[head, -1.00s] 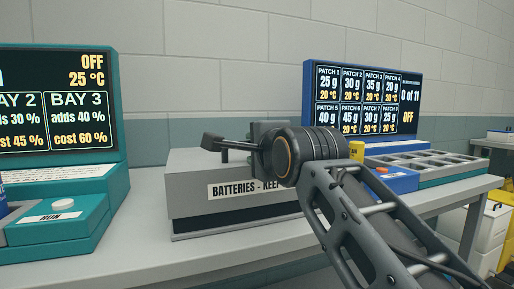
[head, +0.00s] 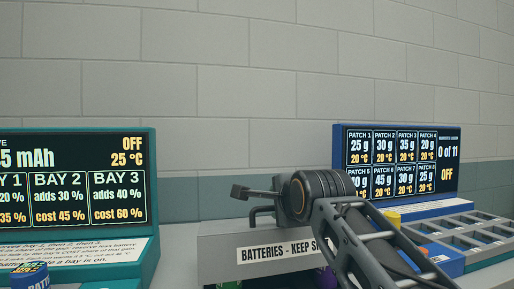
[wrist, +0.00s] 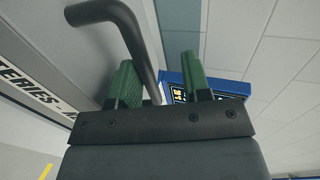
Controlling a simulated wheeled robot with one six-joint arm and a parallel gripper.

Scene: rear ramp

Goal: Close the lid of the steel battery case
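The steel battery case (head: 215,252) is a grey box with a white label reading "BATTERIES - KEEP S…", at the bottom of the head view. Its lid appears raised: below the labelled panel, parts of a green and a purple object show. The lower case is cut off by the frame edge. A dark bent bar handle (head: 258,214) is on top; in the wrist view the bar (wrist: 136,42) runs between my gripper's (wrist: 160,82) green-padded fingers. The fingers are apart, with a gap right of the bar. The bar's far end is hidden by my gripper.
A teal charging station (head: 150,200) with a screen stands at left. A blue patch station (head: 340,150) with a screen and a grey compartment tray (head: 480,232) stands at right. A yellow piece (head: 393,217) is near the case. A wall is behind.

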